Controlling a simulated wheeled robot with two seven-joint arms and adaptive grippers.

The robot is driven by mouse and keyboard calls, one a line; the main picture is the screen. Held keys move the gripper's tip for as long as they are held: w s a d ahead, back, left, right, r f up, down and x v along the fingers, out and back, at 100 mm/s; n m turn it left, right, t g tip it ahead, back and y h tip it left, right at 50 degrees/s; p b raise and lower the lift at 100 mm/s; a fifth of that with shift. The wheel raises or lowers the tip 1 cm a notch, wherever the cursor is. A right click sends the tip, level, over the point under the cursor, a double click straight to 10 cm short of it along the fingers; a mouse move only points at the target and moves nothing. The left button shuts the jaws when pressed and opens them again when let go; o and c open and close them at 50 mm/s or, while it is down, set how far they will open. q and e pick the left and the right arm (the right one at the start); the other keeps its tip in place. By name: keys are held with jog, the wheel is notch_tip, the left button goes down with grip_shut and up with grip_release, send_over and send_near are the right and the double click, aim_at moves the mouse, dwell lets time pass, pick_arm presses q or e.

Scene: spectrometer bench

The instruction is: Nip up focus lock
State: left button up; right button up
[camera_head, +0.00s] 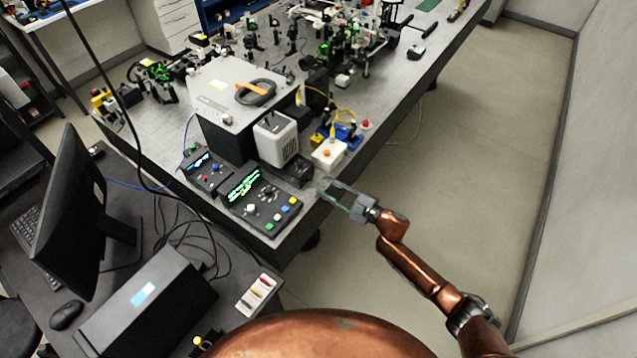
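I cannot pick out the focus lock for certain; the optics and fittings on the bench (385,75) are small at this distance. My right gripper (325,190) is at the bench's right front edge, just right of the control box with green display (262,200) and in front of the white box with a red button (328,153). Its two thin fingers are apart with nothing visible between them. It appears clear of these boxes. My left gripper is not in view.
Optical mounts (335,45) crowd the far bench. A monitor (75,220) stands on the dark desk at left. The floor (460,170) right of the bench is clear.

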jog(key=v, duration=0.7)
dwell(0.4)
